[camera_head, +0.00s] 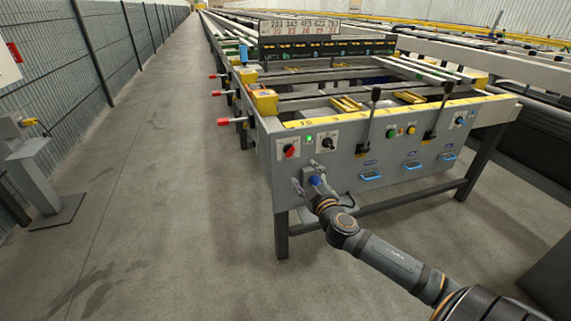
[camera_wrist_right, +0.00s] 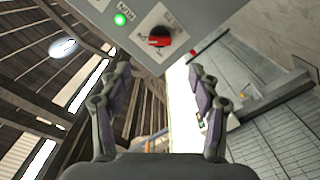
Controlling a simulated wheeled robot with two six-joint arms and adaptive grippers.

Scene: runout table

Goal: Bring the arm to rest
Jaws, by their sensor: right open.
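My right arm (camera_head: 390,262) reaches in from the lower right of the head view toward the left end of the grey control panel (camera_head: 350,170). My right gripper (camera_head: 306,179) is at the panel's lower left, below the red rotary switch (camera_head: 290,151). In the right wrist view, the fingers of my right gripper (camera_wrist_right: 160,75) are spread apart with nothing between them. The red switch (camera_wrist_right: 159,39) shows just past the fingertips there, with the lit green lamp (camera_wrist_right: 120,19) beside it. I cannot tell whether a finger touches the panel. My left gripper is not seen.
The panel carries levers (camera_head: 370,115), buttons and blue handles (camera_head: 370,176). Red-knobbed rods (camera_head: 224,121) stick out from the table's left side. A grey post (camera_head: 36,175) stands at the far left by the fence (camera_head: 80,60). The floor (camera_head: 160,180) between is clear.

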